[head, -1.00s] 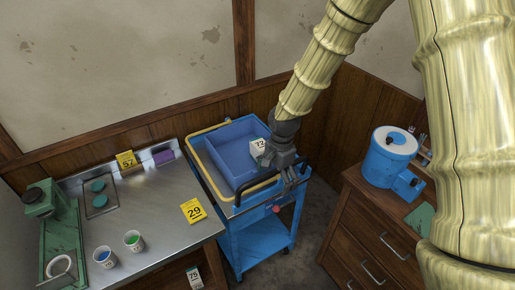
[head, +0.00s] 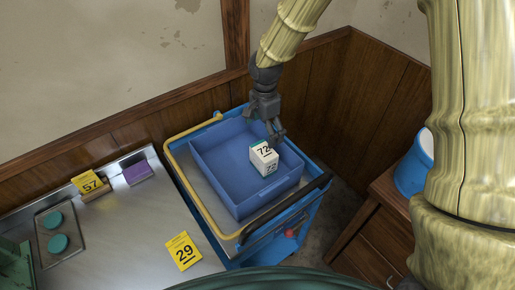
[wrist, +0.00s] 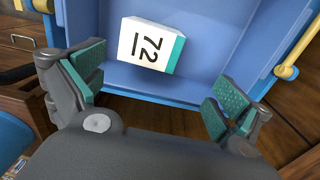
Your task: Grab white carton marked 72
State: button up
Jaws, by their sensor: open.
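The white carton marked 72 (head: 264,158) has a teal edge and sits inside the blue bin on the cart, near its right side. In the wrist view the carton (wrist: 148,44) lies ahead of my gripper, between the lines of the two fingers and nearer the left one. My gripper (head: 276,138) hangs over the bin, just behind and above the carton in the head view. In the wrist view my gripper (wrist: 155,92) is open with green finger pads apart and nothing between them. I see no contact with the carton.
The blue bin (head: 216,186) has raised walls around the carton. The cart has a yellow rail (head: 184,190) and a black handle (head: 290,207). A metal table with a yellow 29 card (head: 183,251) is at left; a wooden cabinet (head: 372,238) is at right.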

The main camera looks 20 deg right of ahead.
aim_at(265, 152)
jog(key=shift+s+f, duration=0.15)
jog(key=shift+f, duration=0.1)
jog(key=shift+s+f, duration=0.2)
jog(key=shift+f, duration=0.1)
jog(key=shift+s+f+p, duration=0.3)
jog(key=shift+s+f, duration=0.1)
jog(key=shift+s, duration=0.25)
jog(key=shift+s+f+p, duration=0.25)
jog(key=shift+s+f, duration=0.1)
jog(key=shift+s, duration=0.6)
jog(key=w+f, duration=0.2)
jog(key=shift+w+a+f+p, duration=0.1)
jog(key=shift+w+f+p, duration=0.2)
jog(key=shift+f, duration=0.1)
jog(key=shift+w+f, duration=0.15)
jog(key=shift+f, duration=0.2)
jog(key=shift+s+f+p, duration=0.95)
jog(key=shift+w+f, duration=0.3)
jog(key=shift+f, duration=0.2)
jog(key=shift+w+f, duration=0.3)
jog(key=shift+f, duration=0.2)
jog(key=shift+s+a+r, duration=0.1)
jog(key=shift+s+r, duration=0.15)
jog(key=shift+s, duration=0.05)
jog(key=shift+w+f, duration=0.15)
jog(key=c, duration=0.9)
jog(key=shift+c, duration=1)
